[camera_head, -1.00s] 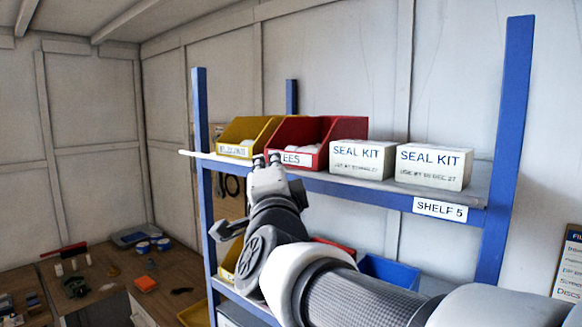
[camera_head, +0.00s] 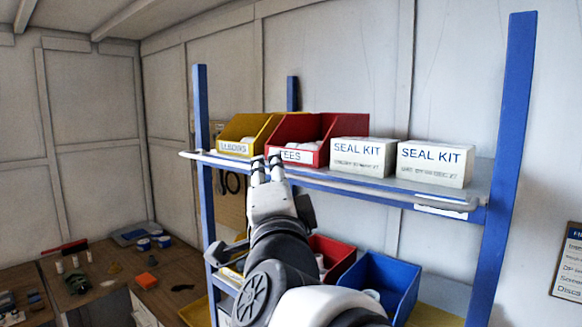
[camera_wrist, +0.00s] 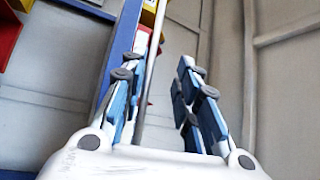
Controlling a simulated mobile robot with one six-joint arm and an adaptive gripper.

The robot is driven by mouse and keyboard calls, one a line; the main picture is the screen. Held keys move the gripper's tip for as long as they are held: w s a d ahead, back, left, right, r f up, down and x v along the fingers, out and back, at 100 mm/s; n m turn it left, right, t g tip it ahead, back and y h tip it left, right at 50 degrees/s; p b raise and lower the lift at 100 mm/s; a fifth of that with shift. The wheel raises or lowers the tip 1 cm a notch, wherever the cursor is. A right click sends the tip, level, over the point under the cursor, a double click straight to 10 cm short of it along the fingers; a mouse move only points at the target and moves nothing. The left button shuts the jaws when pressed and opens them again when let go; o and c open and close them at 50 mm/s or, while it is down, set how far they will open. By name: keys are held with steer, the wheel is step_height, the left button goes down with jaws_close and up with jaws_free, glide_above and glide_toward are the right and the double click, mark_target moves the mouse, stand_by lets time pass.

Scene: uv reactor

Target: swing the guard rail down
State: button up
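The guard rail (camera_head: 345,187) is a thin light-grey bar along the front edge of the top shelf. It slopes with the shelf from the left post to the right and crosses the upper part of the shelf label. Its left end sticks out past the left post. My gripper (camera_head: 267,170) is at the rail's left half, fingertips overlapping the shelf edge in the head view. In the wrist view my gripper (camera_wrist: 160,95) is open, with blue-padded fingers apart. The grey rail (camera_wrist: 150,75) runs between them, nearer the left finger; contact cannot be told.
Yellow (camera_head: 235,148) and red (camera_head: 296,155) bins and two seal kit boxes (camera_head: 435,163) stand on the top shelf (camera_head: 478,185). Blue posts (camera_head: 503,150) flank it. A blue bin (camera_head: 385,275) is on the lower shelf. A workbench (camera_head: 115,280) stands at left.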

steer(key=v, duration=0.7)
steer(key=shift+w, duration=0.1)
steer(key=w+d+f+n+t+y+b, duration=0.35)
steer(key=w+d+f+n+b, duration=0.6)
steer(key=n, duration=0.35)
steer(key=s+d+f+n+g+y+b, duration=0.15)
steer(key=s+f+n+g+y, duration=0.45)
steer(key=n+y, duration=0.6)
steer(key=w+a+r+m+y+p, duration=0.2)
steer(key=w+a+r+p, duration=0.1)
steer(key=w+a+r, duration=0.5)
step_height(320, 180, up, 3)
steer(key=shift+w+a+r, duration=0.2)
steer(key=shift+a, duration=0.4)
steer(key=shift+g, duration=0.25)
steer(key=shift+c, duration=0.6)
